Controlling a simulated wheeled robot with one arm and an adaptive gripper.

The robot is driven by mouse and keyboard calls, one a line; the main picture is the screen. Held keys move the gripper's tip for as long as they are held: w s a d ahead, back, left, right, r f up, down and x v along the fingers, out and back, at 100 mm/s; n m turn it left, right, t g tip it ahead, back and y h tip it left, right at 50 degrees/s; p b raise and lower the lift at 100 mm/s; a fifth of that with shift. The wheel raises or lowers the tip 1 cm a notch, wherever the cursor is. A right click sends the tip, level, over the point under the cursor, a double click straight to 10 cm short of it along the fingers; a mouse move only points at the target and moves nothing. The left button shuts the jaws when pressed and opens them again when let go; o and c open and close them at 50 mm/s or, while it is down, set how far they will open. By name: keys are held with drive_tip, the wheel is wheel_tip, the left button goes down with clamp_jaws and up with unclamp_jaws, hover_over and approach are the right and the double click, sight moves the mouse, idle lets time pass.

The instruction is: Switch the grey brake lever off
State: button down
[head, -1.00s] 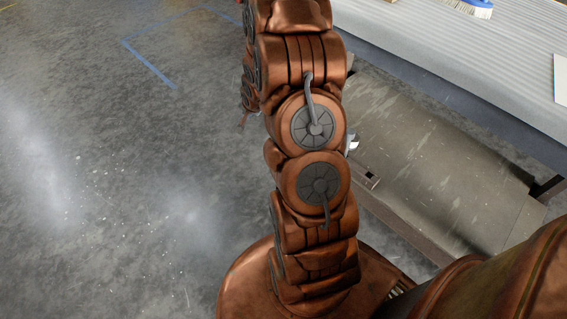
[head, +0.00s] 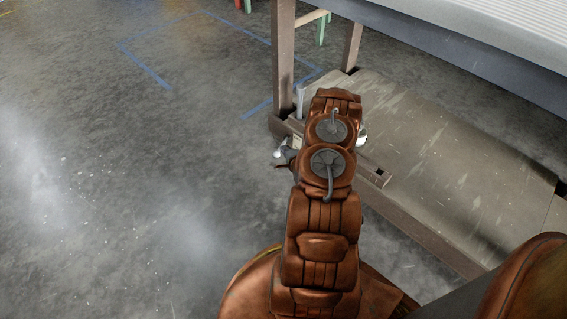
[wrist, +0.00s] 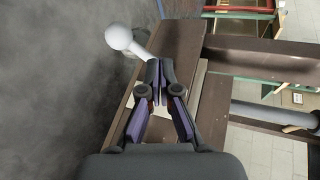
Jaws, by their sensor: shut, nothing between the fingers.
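A pale grey lever with a round ball knob (wrist: 118,37) stands out from the edge of the brown cart frame in the wrist view. Its stem runs toward my fingertips, and its base is hidden behind them. My gripper (wrist: 160,68) is shut and empty, its tips close to the stem; I cannot tell whether they touch. In the head view the pale knob (head: 279,149) is small at the cart's side, with my dark gripper (head: 287,156) partly hidden by my arm.
The cart's brown frame (head: 425,240) and worn grey padded deck (head: 440,160) lie to the right. An upright post (head: 284,60) rises just beyond my gripper. A table with a ribbed white top (head: 500,30) is at upper right. Open concrete floor (head: 130,180) lies left.

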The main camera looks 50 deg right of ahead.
sight(279, 150)
drive_tip(key=s+d+f+m+t+h+b, duration=0.1)
drive_tip(key=s+f+m+h+b, duration=0.1)
drive_tip(key=s+f, duration=0.4)
wheel_tip(279, 150, down, 2)
drive_tip(key=shift+s+f+m+b, duration=0.15)
drive_tip(key=shift+m+b, duration=0.6)
drive_tip(key=shift+m, duration=0.45)
drive_tip(key=shift+d, duration=0.1)
drive_tip(key=b+x, duration=0.5)
drive_tip(key=x, duration=0.5)
drive_tip(key=shift+w+a+r+b, duration=0.15)
drive_tip(key=shift+a+r+b, duration=0.15)
drive_tip(key=shift+a, duration=0.3)
drive_tip(key=shift+w+a+r+b, duration=0.15)
drive_tip(key=shift+a+r, duration=0.1)
drive_tip(key=shift+a, duration=0.3)
drive_tip(key=shift+w+a+r+b, duration=0.15)
drive_tip(key=shift+a+r+b, duration=0.15)
drive_tip(key=shift+a, duration=0.3)
drive_tip(key=shift+a+r, duration=0.1)
